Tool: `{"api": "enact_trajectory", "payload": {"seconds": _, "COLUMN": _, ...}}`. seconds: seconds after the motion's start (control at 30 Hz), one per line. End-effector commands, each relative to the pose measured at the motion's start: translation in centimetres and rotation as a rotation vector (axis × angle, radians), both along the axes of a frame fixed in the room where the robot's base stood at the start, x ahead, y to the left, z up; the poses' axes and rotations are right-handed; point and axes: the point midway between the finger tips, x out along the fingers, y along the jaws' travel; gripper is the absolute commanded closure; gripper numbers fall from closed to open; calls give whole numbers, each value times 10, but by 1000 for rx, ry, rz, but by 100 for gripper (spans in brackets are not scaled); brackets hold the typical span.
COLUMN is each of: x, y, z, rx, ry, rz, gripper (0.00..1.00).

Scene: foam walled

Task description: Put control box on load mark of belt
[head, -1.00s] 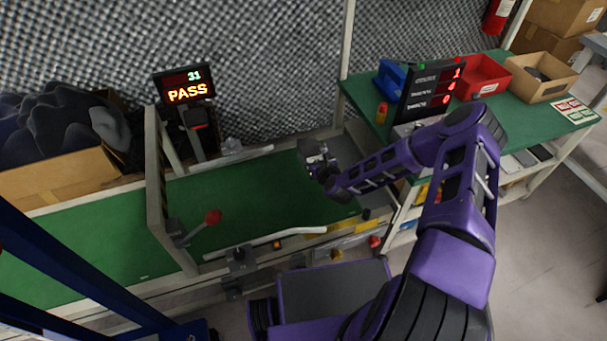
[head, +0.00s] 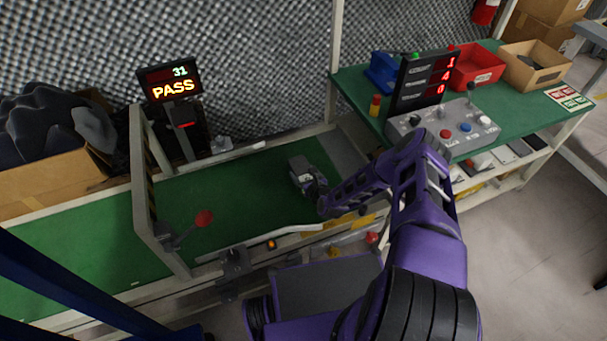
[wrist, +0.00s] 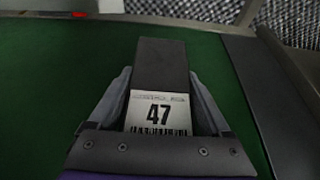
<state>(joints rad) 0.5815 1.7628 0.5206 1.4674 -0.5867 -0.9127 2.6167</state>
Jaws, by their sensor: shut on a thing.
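The control box (wrist: 161,68) is a dark grey block with a white label reading 47. My gripper (wrist: 162,100) is shut on it, one finger on each side. In the head view the box (head: 299,166) is at the end of my gripper (head: 309,182), over the right part of the green belt (head: 235,185). I cannot tell whether the box touches the belt. No load mark can be made out on the belt; the box and arm cover part of it.
A frame with a red-knobbed lever (head: 204,218) crosses the belt at left. A PASS display (head: 171,82) stands behind it. A button panel (head: 445,130), red bin (head: 474,67) and cardboard tray (head: 535,68) sit on the green table at right.

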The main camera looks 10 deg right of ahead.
Motion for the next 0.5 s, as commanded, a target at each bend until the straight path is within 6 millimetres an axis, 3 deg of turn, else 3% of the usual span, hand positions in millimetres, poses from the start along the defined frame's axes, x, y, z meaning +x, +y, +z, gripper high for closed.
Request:
{"api": "enact_trajectory", "payload": {"seconds": 0.33, "x": 1, "y": -1, "z": -2, "rx": 0, "ry": -4, "rz": -1, "gripper": 97}}
{"api": "enact_trajectory", "payload": {"seconds": 0.37, "x": 1, "y": -1, "z": -2, "rx": -1, "ry": -2, "rz": -1, "gripper": 12}}
{"api": "enact_trajectory", "payload": {"seconds": 0.43, "x": 1, "y": -1, "z": -2, "rx": -1, "ry": -2, "rz": -1, "gripper": 0}}
{"api": "enact_trajectory", "payload": {"seconds": 0.5, "x": 1, "y": -1, "z": -2, "rx": -1, "ry": -2, "rz": -1, "gripper": 0}}
